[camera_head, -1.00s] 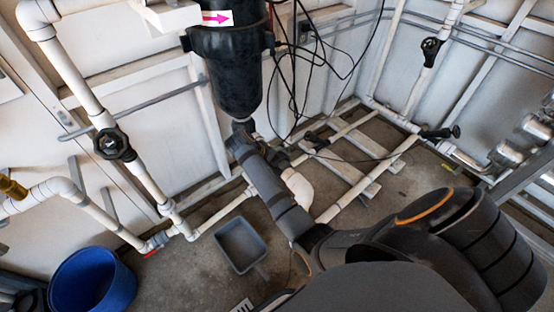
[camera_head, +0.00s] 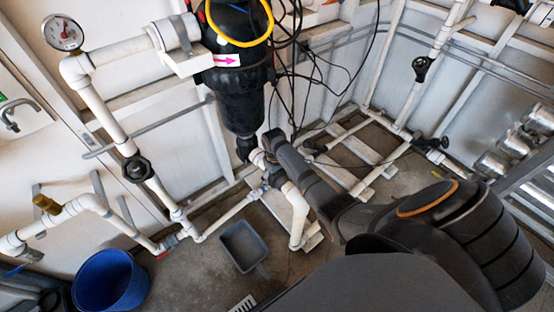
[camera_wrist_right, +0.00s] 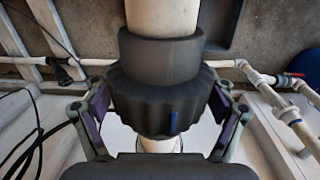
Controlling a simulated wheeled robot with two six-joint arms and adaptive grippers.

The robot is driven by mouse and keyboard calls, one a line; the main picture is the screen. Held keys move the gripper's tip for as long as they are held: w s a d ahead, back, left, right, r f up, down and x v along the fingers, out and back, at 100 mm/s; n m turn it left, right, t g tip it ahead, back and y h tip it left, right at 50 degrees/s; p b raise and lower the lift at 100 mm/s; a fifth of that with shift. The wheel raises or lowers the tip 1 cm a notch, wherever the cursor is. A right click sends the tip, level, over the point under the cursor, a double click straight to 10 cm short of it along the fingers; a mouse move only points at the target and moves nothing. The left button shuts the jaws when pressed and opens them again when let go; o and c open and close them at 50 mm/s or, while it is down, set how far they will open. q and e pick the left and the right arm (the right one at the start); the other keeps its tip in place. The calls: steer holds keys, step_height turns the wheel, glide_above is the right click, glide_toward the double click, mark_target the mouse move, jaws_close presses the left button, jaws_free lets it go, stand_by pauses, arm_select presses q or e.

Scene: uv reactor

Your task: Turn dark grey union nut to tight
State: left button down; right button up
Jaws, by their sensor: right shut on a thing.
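The dark grey union nut (camera_wrist_right: 160,100) has a ribbed rim and a small blue mark on its front. It sits around a white pipe (camera_wrist_right: 162,16) below a smooth dark collar in the right wrist view. My right gripper (camera_wrist_right: 165,122) is shut on the nut, with one finger at each side. In the head view my right gripper (camera_head: 270,142) is just right of the bottom of the black filter housing (camera_head: 240,95). The nut is hard to make out there. My left gripper is not in view.
White pipes run along the walls, with a black valve handwheel (camera_head: 137,168) at the left. A blue bucket (camera_head: 108,282) and a grey tray (camera_head: 243,246) are on the floor. Black cables (camera_head: 297,75) hang close to my right gripper.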

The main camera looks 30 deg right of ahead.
steer(key=shift+y+p, duration=0.35)
steer(key=shift+y, duration=0.55)
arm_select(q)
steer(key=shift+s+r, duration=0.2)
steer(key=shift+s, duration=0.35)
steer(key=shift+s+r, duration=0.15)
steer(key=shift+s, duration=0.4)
arm_select(e)
steer(key=shift+y, duration=0.4)
steer(key=o, duration=1)
steer(key=r, duration=0.4)
steer(key=d+r, duration=0.1)
steer(key=r, duration=0.3)
steer(key=d+r, duration=0.1)
steer(key=r, duration=0.2)
steer(key=shift+w+d+r, duration=0.1)
steer(key=shift+d+r, duration=0.1)
steer(key=shift+r, duration=0.2)
steer(key=shift+f, duration=0.1)
